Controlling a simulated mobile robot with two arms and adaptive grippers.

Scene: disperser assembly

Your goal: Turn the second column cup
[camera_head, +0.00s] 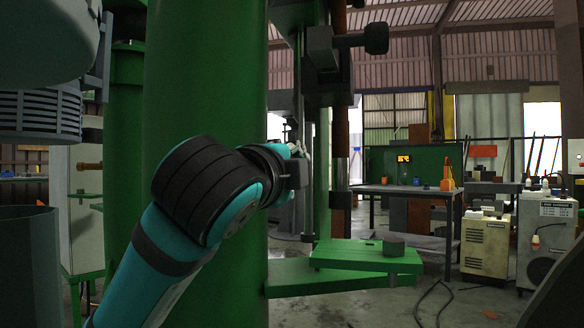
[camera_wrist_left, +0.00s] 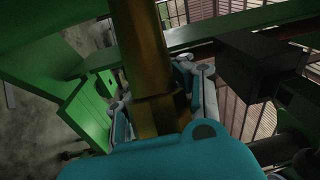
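A brass-coloured column cup (camera_wrist_left: 158,112) with flat faces stands in the middle of the left wrist view, with a round brass column (camera_wrist_left: 143,45) running on from it. My left gripper (camera_wrist_left: 160,95) has a finger on each side of it, both close against its sides, and looks shut on it. In the head view my left gripper (camera_head: 297,150) reaches in beside the big green column (camera_head: 205,80). The cup is hidden there behind the wrist and machine parts. My right gripper is not in view.
A black clamp part (camera_head: 325,50) is above. A workbench (camera_head: 410,190) and cabinets (camera_head: 545,235) stand farther back at the right.

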